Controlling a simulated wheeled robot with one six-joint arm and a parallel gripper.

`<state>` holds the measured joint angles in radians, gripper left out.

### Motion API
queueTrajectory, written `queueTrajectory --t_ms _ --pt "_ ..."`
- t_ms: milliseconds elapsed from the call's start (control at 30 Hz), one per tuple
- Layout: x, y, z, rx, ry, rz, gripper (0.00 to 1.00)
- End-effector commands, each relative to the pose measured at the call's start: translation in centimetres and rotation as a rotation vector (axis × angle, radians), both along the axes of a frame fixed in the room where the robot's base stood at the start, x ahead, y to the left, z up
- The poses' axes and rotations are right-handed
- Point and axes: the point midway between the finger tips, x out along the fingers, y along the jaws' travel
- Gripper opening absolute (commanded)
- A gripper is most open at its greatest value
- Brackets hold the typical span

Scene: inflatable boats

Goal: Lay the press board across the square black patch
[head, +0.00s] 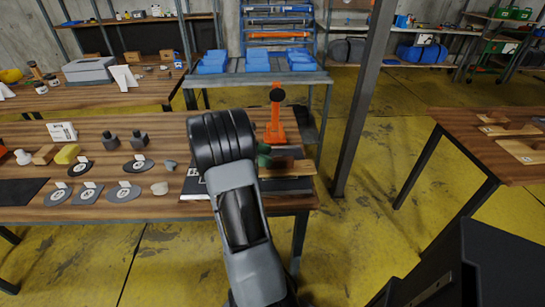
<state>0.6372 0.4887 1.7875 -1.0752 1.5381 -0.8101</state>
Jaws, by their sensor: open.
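My arm reaches out over the front workbench (150,212), and its dark ribbed wrist joint covers part of the bench's right end. My gripper is hidden behind the arm. A light wooden board (301,168) with darker brown pieces lies at that end, partly covered by my arm; I cannot tell whether it is the press board. Two more wooden boards, a nearer one (523,153) and a farther one (510,129), lie on the right table. A flat black piece (18,191) lies at the bench's left edge. I cannot tell which dark piece is the square black patch.
Several dark patches with white tags, such as one oval (126,195), lie on the bench. An orange tool (276,118) stands at its back right. A metal post (362,100) rises behind. Yellow floor (385,225) is open between the bench and right table (460,125).

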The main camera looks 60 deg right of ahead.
Motion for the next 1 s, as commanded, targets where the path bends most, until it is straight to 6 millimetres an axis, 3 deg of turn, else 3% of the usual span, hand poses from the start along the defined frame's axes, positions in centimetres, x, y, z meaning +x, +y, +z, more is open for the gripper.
queueTrajectory --t_ms 400,767,867,1000 --pt "5.6 4.0 2.9 0.000 0.000 0.001 0.51" --pt "7.0 5.3 3.7 0.001 -0.013 0.002 0.51" --pt "7.1 7.1 4.0 0.009 -0.097 0.011 0.51" --pt "6.9 12.7 4.4 0.048 -0.364 0.014 0.51"
